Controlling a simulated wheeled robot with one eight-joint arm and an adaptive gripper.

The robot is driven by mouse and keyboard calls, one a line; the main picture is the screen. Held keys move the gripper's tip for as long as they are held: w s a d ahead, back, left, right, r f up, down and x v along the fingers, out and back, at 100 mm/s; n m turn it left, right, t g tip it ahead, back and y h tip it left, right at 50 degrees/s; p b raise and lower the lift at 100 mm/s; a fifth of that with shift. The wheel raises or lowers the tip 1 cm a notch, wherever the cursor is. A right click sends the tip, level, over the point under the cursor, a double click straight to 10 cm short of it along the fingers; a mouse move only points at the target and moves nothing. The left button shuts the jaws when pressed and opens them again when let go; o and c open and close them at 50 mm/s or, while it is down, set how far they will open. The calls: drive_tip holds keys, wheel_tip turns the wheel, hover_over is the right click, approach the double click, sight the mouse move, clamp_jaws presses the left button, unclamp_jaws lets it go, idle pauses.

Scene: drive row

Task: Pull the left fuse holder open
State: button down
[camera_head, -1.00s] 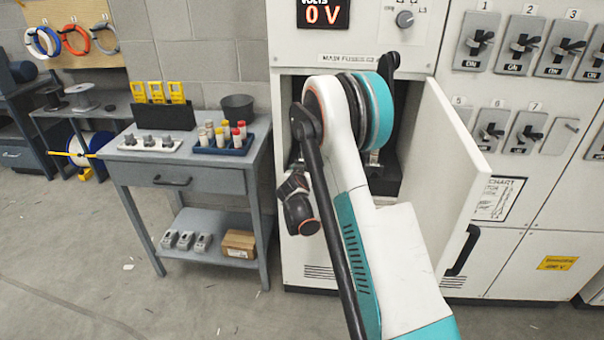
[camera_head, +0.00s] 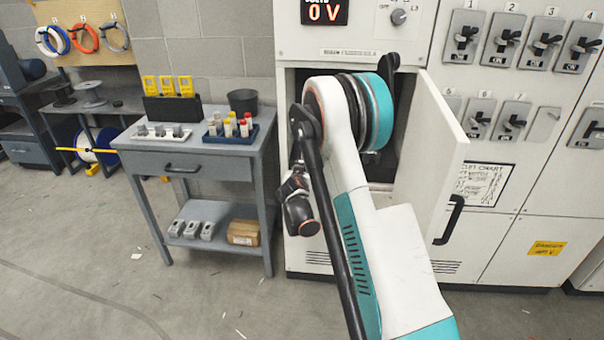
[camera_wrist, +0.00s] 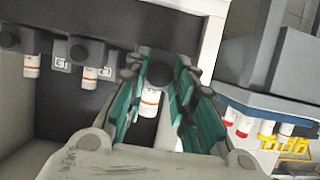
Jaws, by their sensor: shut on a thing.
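The left fuse holder (camera_wrist: 161,74) is a dark holder with a white, orange-banded fuse (camera_wrist: 152,103); it shows in the wrist view, which looks upside down. My gripper (camera_wrist: 158,80) has its teal-padded fingers on both sides of this holder and is shut on it. The held fuse looks larger and nearer the camera than the fuses of the two other holders (camera_wrist: 88,51) (camera_wrist: 33,43), which sit in a row on the dark panel. In the head view my arm hides the gripper and the holders. How far the holder is open I cannot tell.
The white cabinet door (camera_head: 435,135) stands open right of my arm. Left of the cabinet is a grey bench (camera_head: 185,168) with a blue tray (camera_head: 229,136) of fuses and a dark pot (camera_head: 242,103).

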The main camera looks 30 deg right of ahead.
drive_tip(key=shift+w+d, duration=0.1)
drive_tip(key=c, duration=1.3)
unclamp_jaws()
drive_tip(key=shift+c, duration=0.2)
drive_tip(key=v, duration=1.2)
drive_tip(key=shift+f, duration=0.1)
